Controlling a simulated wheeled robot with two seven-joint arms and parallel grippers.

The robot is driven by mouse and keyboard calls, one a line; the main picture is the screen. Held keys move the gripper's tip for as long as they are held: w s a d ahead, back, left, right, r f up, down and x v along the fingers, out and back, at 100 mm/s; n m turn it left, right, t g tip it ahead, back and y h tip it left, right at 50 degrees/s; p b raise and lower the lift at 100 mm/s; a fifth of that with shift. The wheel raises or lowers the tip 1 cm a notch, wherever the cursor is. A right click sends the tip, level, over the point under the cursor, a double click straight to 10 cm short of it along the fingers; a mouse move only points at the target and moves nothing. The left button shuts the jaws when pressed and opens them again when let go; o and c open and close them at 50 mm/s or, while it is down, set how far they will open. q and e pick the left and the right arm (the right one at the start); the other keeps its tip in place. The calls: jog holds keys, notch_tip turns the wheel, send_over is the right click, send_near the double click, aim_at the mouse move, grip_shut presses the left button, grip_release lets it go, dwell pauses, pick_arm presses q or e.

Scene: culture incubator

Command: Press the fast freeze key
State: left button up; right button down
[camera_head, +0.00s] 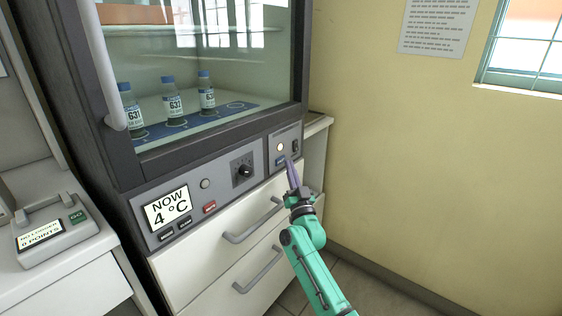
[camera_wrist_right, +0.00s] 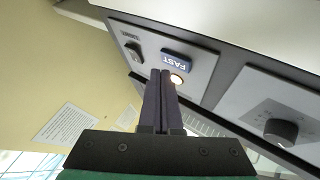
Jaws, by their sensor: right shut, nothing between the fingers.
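The fast freeze key is a blue key (camera_wrist_right: 177,60) marked FAST, on a grey panel in the right wrist view. It also shows as a small blue key (camera_head: 280,161) at the right end of the incubator's front panel in the head view. My right gripper (camera_wrist_right: 161,73) is shut and empty, its dark fingers pointing at the panel. In the head view the right gripper (camera_head: 289,160) has its tips just right of the key. I cannot tell whether the tips touch the panel. A round lamp (camera_wrist_right: 176,80) beside the key looks bright. My left gripper is out of view.
A rocker switch (camera_head: 295,146) and a black dial (camera_head: 243,170) flank the key. The display (camera_head: 168,207) reads NOW 4 °C. Several labelled bottles stand behind the glass. Drawer handles (camera_head: 254,222) stick out below the panel. The floor right of my arm is free.

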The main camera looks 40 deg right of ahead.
jog(key=s, duration=0.1)
jog(key=s+d+p, duration=0.1)
jog(key=s, duration=0.1)
jog(key=s+p, duration=0.1)
jog(key=shift+s+d, duration=0.25)
jog(key=shift+s, duration=0.1)
dwell(0.6)
